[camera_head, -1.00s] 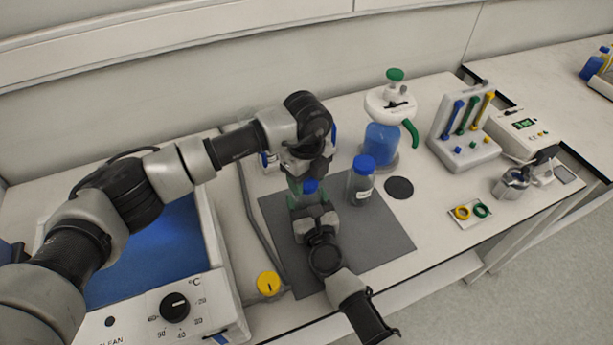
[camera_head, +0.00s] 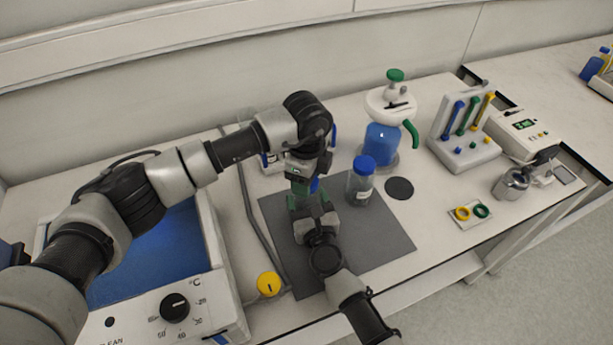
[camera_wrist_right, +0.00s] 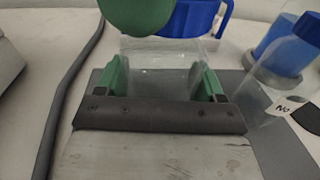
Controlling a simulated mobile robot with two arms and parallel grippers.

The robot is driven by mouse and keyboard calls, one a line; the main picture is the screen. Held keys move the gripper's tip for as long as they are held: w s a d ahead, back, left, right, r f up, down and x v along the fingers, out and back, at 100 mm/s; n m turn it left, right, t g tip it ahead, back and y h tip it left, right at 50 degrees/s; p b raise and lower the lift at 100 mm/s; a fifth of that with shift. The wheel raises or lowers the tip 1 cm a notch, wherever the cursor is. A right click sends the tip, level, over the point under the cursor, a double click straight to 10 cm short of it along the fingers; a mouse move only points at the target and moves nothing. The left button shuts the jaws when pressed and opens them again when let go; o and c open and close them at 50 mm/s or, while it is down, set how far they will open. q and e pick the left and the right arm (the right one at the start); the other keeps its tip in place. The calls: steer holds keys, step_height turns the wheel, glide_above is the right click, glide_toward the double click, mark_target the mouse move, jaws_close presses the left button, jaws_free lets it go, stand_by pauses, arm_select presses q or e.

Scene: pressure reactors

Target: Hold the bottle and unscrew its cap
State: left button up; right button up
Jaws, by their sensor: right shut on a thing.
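A clear bottle (camera_wrist_right: 160,68) stands upright between the green fingers of my right gripper (camera_wrist_right: 165,82), which is shut on its body. In the head view my right gripper (camera_head: 313,207) reaches it from the front, over the grey mat (camera_head: 375,240). The bottle's blue cap (camera_head: 314,184) is mostly hidden behind my left gripper (camera_head: 304,182), which points down from above at the cap. One green left finger overlaps the cap's left side in the wrist view. Whether the left fingers are closed on the cap cannot be made out.
A second blue-capped bottle (camera_head: 360,182) stands close on the right. A blue bath (camera_head: 165,255) is at left, with a yellow knob (camera_head: 268,284) near the mat.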

arm_select(q)
steer(key=shift+r, duration=0.15)
steer(key=shift+r, duration=0.9)
steer(key=shift+r, duration=0.1)
steer(key=shift+r, duration=1.95)
arm_select(e)
steer(key=o, duration=1.8)
